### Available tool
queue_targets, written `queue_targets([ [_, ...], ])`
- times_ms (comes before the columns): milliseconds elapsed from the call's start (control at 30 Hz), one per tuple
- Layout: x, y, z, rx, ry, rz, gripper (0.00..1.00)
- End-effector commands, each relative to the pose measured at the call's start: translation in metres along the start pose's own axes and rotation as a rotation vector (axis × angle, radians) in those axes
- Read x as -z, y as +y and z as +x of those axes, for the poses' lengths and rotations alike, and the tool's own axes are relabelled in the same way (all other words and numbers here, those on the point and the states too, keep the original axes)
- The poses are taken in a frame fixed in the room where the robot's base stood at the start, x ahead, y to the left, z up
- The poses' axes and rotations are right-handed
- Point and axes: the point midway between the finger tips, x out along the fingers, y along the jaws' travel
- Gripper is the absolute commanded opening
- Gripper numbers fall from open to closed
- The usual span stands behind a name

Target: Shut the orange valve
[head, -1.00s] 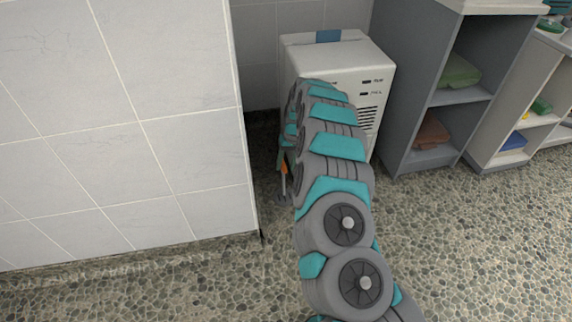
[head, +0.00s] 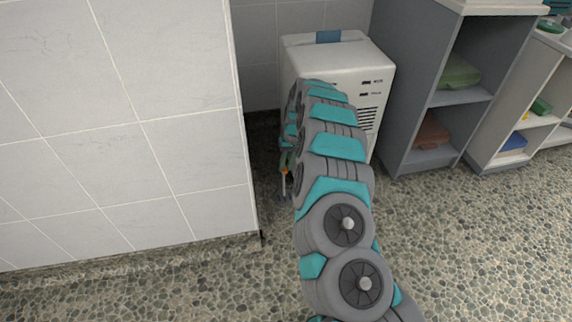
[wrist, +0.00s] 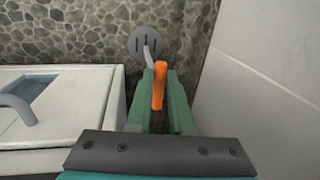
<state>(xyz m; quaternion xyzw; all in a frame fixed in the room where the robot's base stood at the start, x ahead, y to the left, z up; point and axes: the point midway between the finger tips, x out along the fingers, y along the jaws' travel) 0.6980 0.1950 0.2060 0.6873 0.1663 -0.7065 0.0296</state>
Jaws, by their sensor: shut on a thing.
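The orange valve (wrist: 159,86) shows in the wrist view as a narrow orange handle at the top of a grey pipe (wrist: 149,58). My gripper (wrist: 161,92) has its two green fingers on either side of the handle and is shut on it. In the head view only a small orange bit of the valve (head: 285,170) shows beside my arm, with my gripper (head: 284,160) just above it. My arm hides most of the gripper there.
The pipe stands at a round floor drain (wrist: 141,40). A tiled wall (head: 120,130) is close on one side, a white machine (head: 345,60) on the other. Grey shelves (head: 430,100) stand further right. Pebbled floor (head: 470,240) is open in front.

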Motion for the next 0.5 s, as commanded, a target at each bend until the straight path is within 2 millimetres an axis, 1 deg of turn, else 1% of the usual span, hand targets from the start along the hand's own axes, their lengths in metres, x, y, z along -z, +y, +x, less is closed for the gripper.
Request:
queue_targets([
  [267,-0.001,-0.0009,-0.0023,0.0,0.009,0.057,0.0],
  [500,-0.0023,-0.0045,-0.0035,0.001,0.038,0.214,0.0],
])
